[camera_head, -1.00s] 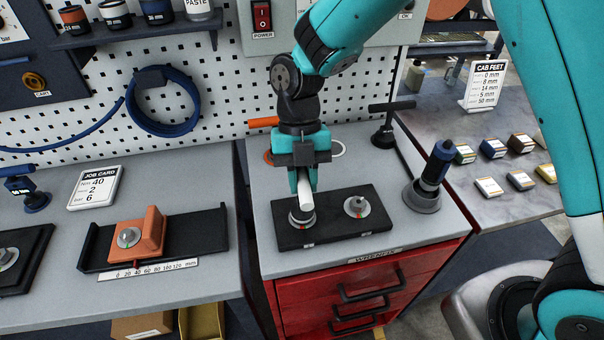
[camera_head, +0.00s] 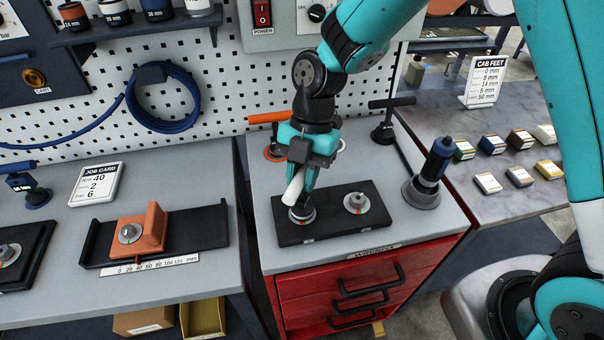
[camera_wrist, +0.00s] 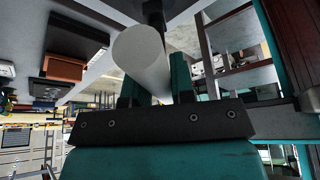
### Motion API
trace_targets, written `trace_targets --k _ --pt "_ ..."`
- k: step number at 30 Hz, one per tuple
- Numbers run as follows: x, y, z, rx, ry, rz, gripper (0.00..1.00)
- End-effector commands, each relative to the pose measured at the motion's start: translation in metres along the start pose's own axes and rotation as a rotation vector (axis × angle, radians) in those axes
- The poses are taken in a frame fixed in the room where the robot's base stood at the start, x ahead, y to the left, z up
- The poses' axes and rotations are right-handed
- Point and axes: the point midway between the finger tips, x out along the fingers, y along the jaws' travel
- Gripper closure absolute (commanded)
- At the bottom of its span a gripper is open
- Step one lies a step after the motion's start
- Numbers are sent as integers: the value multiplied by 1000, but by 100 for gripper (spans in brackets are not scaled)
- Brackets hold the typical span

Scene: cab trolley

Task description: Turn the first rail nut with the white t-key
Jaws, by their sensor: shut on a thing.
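My gripper (camera_head: 304,176) is shut on the white t-key (camera_head: 293,191), whose bar tilts down to the left. In the wrist view the bar of the white t-key (camera_wrist: 143,50) lies between the two teal fingers. The key stands over the first rail nut (camera_head: 302,215), the left one on the black rail block (camera_head: 330,226). The key's lower end is largely hidden, so I cannot tell how deeply it sits on the nut. A red mark shows at that nut's front. The second rail nut (camera_head: 356,203) sits bare at the right of the block.
An orange-handled t-key (camera_head: 270,118) and a black-handled t-key (camera_head: 386,120) stand behind the block. A blue-handled tool in a grey holder (camera_head: 422,194) stands to the right. An orange block on a black slide (camera_head: 205,236) lies on the left bench.

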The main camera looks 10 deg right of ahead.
Motion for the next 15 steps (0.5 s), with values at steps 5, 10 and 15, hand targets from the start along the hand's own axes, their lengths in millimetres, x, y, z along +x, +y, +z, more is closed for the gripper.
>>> trace_targets --k 5,10,15 --pt "0 -1 0 140 0 60 100" --pt "0 0 0 365 0 155 100" --pt "0 0 0 417 0 176 100"
